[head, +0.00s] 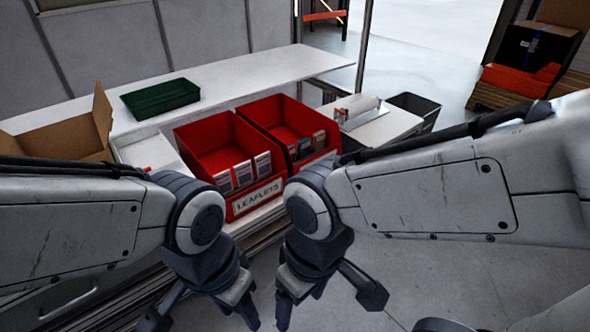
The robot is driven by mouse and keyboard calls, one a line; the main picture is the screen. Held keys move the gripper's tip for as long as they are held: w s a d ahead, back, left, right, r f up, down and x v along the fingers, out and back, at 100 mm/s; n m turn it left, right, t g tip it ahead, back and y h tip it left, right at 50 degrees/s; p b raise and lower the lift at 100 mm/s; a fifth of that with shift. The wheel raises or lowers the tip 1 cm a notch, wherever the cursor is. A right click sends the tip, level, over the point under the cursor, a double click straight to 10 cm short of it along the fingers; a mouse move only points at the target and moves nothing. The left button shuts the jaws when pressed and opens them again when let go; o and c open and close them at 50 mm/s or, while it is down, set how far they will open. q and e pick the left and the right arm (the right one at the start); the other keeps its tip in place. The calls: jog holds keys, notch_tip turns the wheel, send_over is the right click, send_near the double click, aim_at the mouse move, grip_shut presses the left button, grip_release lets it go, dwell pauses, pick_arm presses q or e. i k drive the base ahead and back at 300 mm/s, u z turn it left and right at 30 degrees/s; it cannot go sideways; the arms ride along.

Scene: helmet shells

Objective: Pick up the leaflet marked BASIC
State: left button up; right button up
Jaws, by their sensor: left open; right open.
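A red bin (187,138) with a white label reading LEAFLETS stands on the white bench. Several small upright leaflets (242,174) stand in a row at its front edge. Their print is too small to read, so I cannot tell which is marked BASIC. My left gripper (204,308) is open and empty, low in front of the bench. My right gripper (328,304) is open and empty to its right, over the floor. Both grippers are apart from the leaflets and nearer to me than the bin.
A second red bin (265,109) with small dark and coloured items (306,147) stands right of the first. A green tray (160,97) lies behind, and an open cardboard box (88,132) is at left. A white roll (358,106) and a dark waste bin (418,105) are at right.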

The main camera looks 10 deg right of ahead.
aim_at(263, 162)
jog(key=u, duration=0.1)
jog(key=i, duration=1.55)
jog(key=u, duration=0.65)
